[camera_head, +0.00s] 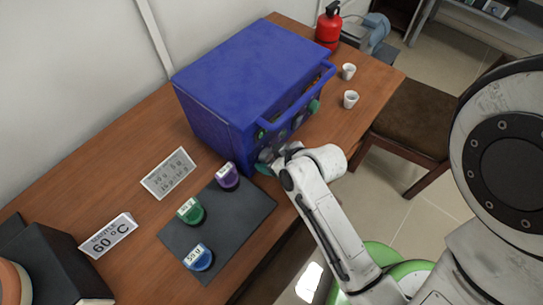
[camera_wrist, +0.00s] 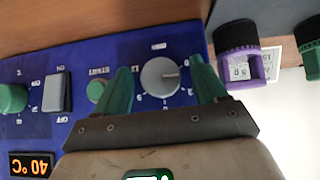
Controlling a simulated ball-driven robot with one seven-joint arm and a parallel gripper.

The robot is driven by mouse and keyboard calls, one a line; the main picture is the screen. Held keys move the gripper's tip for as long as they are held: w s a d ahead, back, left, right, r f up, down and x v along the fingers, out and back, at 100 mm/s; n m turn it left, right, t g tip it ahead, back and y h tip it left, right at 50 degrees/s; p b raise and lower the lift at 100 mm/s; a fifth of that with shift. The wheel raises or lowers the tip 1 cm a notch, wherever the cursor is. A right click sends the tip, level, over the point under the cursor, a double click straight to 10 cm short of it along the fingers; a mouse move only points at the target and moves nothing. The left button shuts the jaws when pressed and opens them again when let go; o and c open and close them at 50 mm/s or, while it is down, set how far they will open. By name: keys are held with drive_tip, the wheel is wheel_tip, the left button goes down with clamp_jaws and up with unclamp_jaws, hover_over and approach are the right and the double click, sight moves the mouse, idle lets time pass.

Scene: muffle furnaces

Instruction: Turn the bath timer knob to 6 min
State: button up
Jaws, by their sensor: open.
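The blue bath unit (camera_head: 250,75) stands on the wooden table, its control panel facing my arm. In the wrist view, a round grey knob (camera_wrist: 160,77) sits on the blue panel (camera_wrist: 75,125) inside a ring of white scale marks; the numbers and pointer setting are too small to read surely. My gripper (camera_wrist: 161,66) is open, with one green finger on each side of this knob; contact cannot be told. In the head view my gripper (camera_head: 272,158) is at the panel's lower front, and my wrist hides part of the panel.
The panel also has a green knob (camera_wrist: 13,98), a rocker switch (camera_wrist: 57,92), a green button (camera_wrist: 96,91) and a 40 °C display (camera_wrist: 31,165). A dark mat (camera_head: 245,215) holds purple, green and blue labelled items. A 60 °C sign (camera_head: 108,236) and white cups (camera_head: 350,98) stand nearby.

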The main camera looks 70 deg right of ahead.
drive_tip(key=c, duration=1.1)
drive_tip(key=shift+o, duration=0.2)
drive_tip(key=shift+r, duration=0.1)
drive_tip(key=shift+d+r+m+t+y+p, duration=0.15)
drive_tip(key=shift+m+t+y+p, duration=0.15)
drive_tip(key=shift+m+y+p, duration=0.55)
drive_tip(key=y, duration=0.2)
drive_tip(key=m+t+y, duration=0.1)
drive_tip(key=shift+d+f+m+y+p, duration=0.2)
drive_tip(key=shift+f+m+y+p, duration=0.05)
drive_tip(key=shift+f+y+p, duration=0.1)
drive_tip(key=m+t+y, duration=0.1)
drive_tip(key=m+t+y+b, duration=0.1)
drive_tip(key=y, duration=0.1)
drive_tip(key=shift+d+f+m+t, duration=0.15)
drive_tip(key=shift+m+t, duration=0.15)
drive_tip(key=m+t+y+b, duration=0.1)
drive_tip(key=m+t+y, duration=0.1)
drive_tip(key=shift+s+f+m+y+b, duration=0.1)
drive_tip(key=shift+f+m+y+b, duration=0.05)
drive_tip(key=shift+m+y+b, duration=0.2)
